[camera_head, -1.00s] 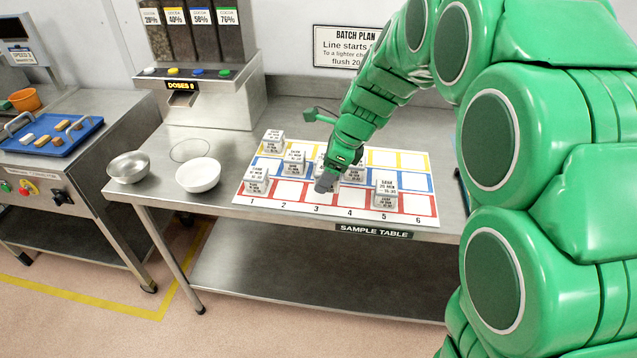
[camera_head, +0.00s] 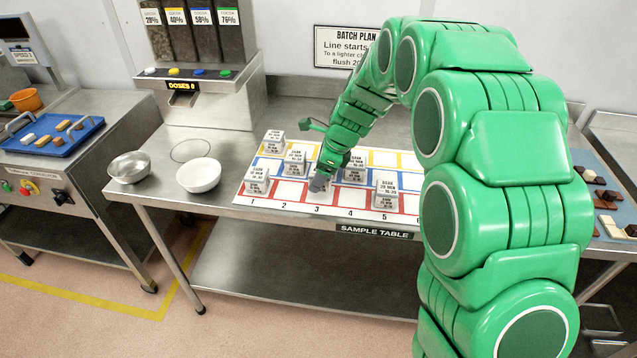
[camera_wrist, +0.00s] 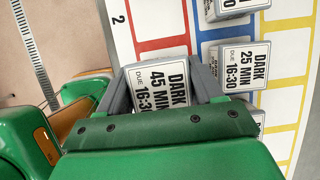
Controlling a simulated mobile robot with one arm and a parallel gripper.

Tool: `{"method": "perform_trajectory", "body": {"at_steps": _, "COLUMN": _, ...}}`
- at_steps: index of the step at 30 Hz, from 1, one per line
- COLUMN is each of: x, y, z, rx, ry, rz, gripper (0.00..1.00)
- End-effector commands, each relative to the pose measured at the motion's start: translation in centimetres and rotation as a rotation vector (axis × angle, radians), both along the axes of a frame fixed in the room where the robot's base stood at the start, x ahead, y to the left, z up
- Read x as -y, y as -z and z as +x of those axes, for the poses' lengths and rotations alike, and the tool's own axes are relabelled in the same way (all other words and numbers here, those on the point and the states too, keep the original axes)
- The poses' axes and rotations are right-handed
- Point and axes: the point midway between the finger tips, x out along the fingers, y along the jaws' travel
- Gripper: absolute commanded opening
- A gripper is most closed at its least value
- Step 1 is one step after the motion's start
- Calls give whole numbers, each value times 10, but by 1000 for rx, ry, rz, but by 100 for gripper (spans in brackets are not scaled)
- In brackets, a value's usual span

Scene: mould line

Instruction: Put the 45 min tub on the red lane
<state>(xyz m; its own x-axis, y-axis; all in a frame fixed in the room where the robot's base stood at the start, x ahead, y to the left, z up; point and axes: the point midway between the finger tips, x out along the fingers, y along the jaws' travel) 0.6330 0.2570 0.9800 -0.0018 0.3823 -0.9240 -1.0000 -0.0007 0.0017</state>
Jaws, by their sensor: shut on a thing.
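My gripper (camera_head: 319,185) is low over the sample table's lane sheet, around the red lane at column 3. In the wrist view, my gripper (camera_wrist: 163,92) is shut on the 45 min tub (camera_wrist: 160,83), a grey block with a white label reading DARK 45 MIN DUE 16:30. The jaws grip its two sides. In the head view the tub is mostly hidden by the gripper. The red lane (camera_head: 352,201) is the row nearest the front edge; it also shows in the wrist view (camera_wrist: 162,43). I cannot tell whether the tub touches the sheet.
A DARK 25 MIN tub (camera_wrist: 240,66) stands close beside the jaws in the blue lane. Red lane tubs stand at column 1 (camera_head: 257,181) and column 5 (camera_head: 386,196). Others stand in the blue and yellow lanes. A white bowl (camera_head: 199,175) is left of the sheet.

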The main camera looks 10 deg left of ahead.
Motion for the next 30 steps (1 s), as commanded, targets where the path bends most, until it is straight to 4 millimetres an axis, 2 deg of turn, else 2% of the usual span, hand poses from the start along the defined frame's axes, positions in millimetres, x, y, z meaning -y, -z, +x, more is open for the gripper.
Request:
{"method": "perform_trajectory", "body": {"at_steps": 4, "x": -2, "y": 8, "z": 5, "rx": -1, "ry": 1, "rz": 0, "gripper": 32}}
{"method": "perform_trajectory", "body": {"at_steps": 10, "x": -2, "y": 33, "z": 4, "rx": -2, "ry": 0, "rz": 1, "gripper": 32}}
{"method": "perform_trajectory", "body": {"at_steps": 23, "x": -2, "y": 38, "z": 5, "rx": 1, "ry": 0, "rz": 1, "gripper": 32}}
{"method": "perform_trajectory", "body": {"at_steps": 24, "x": -2, "y": 38, "z": 5, "rx": 2, "ry": 0, "rz": 1, "gripper": 70}}
{"method": "perform_trajectory", "body": {"at_steps": 28, "x": -2, "y": 38, "z": 5, "rx": 1, "ry": 0, "rz": 1, "gripper": 90}}
{"method": "perform_trajectory", "body": {"at_steps": 30, "x": -2, "y": 38, "z": 4, "rx": 1, "ry": 0, "rz": 1, "gripper": 91}}
